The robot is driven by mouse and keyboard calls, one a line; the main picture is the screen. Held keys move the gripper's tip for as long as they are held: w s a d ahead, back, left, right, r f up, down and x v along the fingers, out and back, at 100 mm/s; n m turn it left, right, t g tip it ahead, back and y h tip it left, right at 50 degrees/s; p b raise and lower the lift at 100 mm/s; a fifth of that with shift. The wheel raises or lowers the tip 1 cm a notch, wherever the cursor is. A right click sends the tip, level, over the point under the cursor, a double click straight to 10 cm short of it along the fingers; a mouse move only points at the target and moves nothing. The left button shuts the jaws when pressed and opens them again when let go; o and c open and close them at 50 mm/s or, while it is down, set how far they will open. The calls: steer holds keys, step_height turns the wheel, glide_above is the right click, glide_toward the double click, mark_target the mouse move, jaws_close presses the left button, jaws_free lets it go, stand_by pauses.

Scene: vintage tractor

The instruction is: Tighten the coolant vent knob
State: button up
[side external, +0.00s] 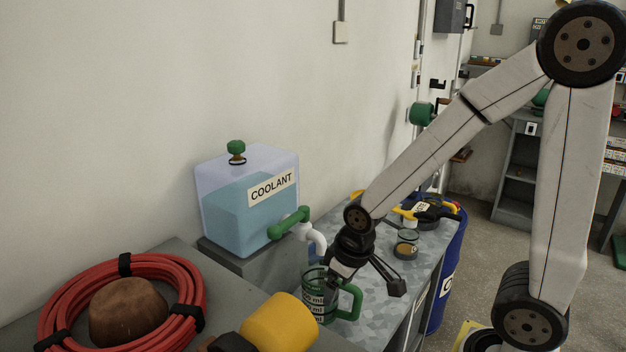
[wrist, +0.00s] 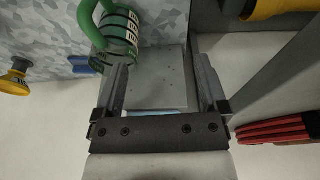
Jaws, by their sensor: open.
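The coolant tank (side external: 235,210) is a translucent box of blue liquid with a COOLANT label, standing against the wall. Its green vent knob (side external: 236,147) sits upright on a brass neck on top of the tank. A green lever tap (side external: 290,222) with a white spout (side external: 313,238) is on the tank's right side. My gripper (side external: 363,287) is open and empty, low over the bench, right of and well below the vent knob. In the wrist view its jaws (wrist: 164,62) are apart with nothing between them. The vent knob does not show in the wrist view.
A green measuring jug (side external: 318,300) stands close beside my gripper, and shows in the wrist view (wrist: 118,38). A red hose coil (side external: 190,290) and a yellow cylinder (side external: 280,320) lie in front of the tank. The space above the tank is clear.

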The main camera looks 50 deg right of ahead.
mark_target(238, 141)
steer(key=w+d+r+n+h, duration=0.3)
steer(key=w+d+r+n, duration=0.2)
steer(key=w+d+r, duration=1.2)
steer(key=w+a+r, duration=0.1)
steer(key=w, duration=0.1)
steer(key=w+a+r+y, duration=0.1)
steer(key=w+a+r, duration=0.1)
steer(key=w+a+r+n+y, duration=0.1)
steer(key=w+r, duration=0.1)
steer(key=shift+w+a+r, duration=0.1)
steer(key=shift+w+a, duration=0.25)
steer(key=w+a+r+n+y, duration=0.2)
steer(key=w+a+r+y, duration=0.2)
steer(key=a+r, duration=0.1)
steer(key=shift+a+r+t, duration=0.4)
steer(key=shift+r, duration=0.1)
steer(key=shift+f, duration=0.1)
steer(key=shift+x, duration=3.75)
steer(key=shift+s, duration=0.1)
